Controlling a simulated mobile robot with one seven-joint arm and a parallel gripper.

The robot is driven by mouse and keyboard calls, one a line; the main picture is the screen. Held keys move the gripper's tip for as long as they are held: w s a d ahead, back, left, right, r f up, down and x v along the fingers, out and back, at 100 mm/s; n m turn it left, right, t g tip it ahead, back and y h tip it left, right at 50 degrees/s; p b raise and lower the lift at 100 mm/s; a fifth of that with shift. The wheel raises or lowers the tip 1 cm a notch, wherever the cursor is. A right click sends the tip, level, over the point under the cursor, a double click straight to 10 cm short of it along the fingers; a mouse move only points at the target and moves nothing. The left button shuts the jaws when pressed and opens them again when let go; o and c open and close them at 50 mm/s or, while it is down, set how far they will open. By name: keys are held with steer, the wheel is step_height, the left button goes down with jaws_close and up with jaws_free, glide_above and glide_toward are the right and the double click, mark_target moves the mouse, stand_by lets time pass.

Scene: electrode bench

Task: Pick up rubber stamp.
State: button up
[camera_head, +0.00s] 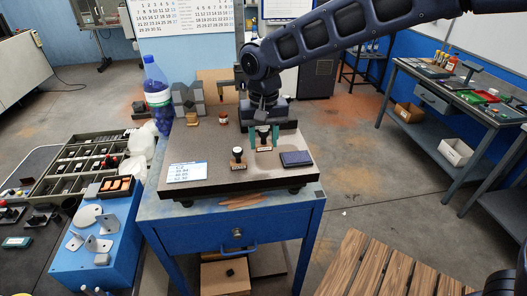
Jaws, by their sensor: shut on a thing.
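My gripper (263,136) reaches down over the dark board (222,183) on the blue bench, with teal fingers. It is shut on a small rubber stamp (264,149), whose light wooden base shows just below the fingertips. The fingers hide the stamp's upper part. I cannot tell whether its base touches the board.
A dark blue ink pad (296,158) lies right of my gripper. A white label card (187,172) lies on the board's left. A tall blue bottle (158,97) and grey blocks (187,98) stand behind. The board's front middle is clear.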

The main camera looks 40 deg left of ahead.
mark_target(264, 130)
step_height(264, 130, up, 14)
steer(key=shift+r, duration=0.25)
steer(key=o, duration=0.4)
steer(key=shift+c, duration=1)
steer(key=shift+w+d+f, duration=1.1)
steer(key=shift+f, duration=1.85)
steer(key=shift+w+d+f, duration=1.1)
steer(key=shift+f, duration=1.9)
steer(key=shift+w+d+f, duration=1.1)
steer(key=shift+f, duration=1.85)
